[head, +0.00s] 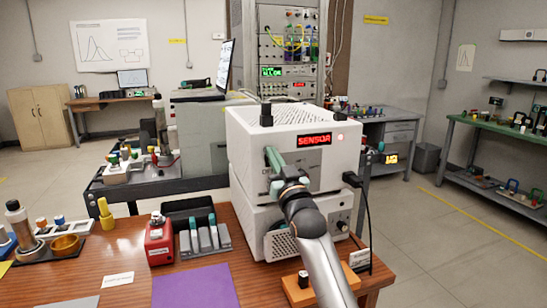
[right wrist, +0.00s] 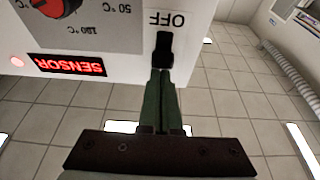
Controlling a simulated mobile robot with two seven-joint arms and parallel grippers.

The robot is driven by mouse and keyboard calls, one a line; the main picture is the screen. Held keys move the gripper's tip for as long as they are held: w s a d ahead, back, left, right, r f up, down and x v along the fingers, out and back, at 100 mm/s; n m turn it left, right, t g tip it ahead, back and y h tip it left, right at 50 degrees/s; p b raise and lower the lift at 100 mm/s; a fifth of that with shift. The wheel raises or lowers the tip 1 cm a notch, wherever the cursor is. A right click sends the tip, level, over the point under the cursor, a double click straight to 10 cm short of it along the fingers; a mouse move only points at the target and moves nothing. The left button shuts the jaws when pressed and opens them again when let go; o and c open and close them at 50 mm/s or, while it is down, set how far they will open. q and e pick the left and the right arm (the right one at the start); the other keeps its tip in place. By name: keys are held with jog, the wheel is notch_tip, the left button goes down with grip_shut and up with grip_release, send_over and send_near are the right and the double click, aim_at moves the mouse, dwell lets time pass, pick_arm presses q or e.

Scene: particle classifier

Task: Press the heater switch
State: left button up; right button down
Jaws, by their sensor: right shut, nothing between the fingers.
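The white heater box (head: 275,128) stands on another white unit on the wooden table, with a red SENSOR display (head: 314,140) on its front. My right gripper (head: 271,153) is at the box's front left and hides the switch in the head view. In the right wrist view, the picture is upside down and shows the black heater switch (right wrist: 163,48) beside an OFF label. My right gripper's green fingers (right wrist: 164,73) are shut and empty, with tips right at the switch; I cannot tell whether they touch it. My left gripper is not in view.
A red temperature knob (right wrist: 55,6) is on the same panel. A black plug and cable (head: 353,180) stick out at the box's right.

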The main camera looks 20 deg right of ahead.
pick_arm(q)
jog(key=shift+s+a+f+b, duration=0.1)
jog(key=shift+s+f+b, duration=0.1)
jog(key=shift+b, duration=0.1)
pick_arm(e)
notch_tip(320, 180, down, 3)
jog(key=shift+r, duration=0.1)
notch_tip(320, 180, up, 4)
jog(key=p, duration=0.4)
jog(key=shift+r, duration=0.2)
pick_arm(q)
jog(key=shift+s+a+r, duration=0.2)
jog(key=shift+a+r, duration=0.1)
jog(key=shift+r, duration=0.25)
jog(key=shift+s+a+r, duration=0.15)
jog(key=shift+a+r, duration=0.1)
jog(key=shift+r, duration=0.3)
pick_arm(e)
jog(key=v, duration=1)
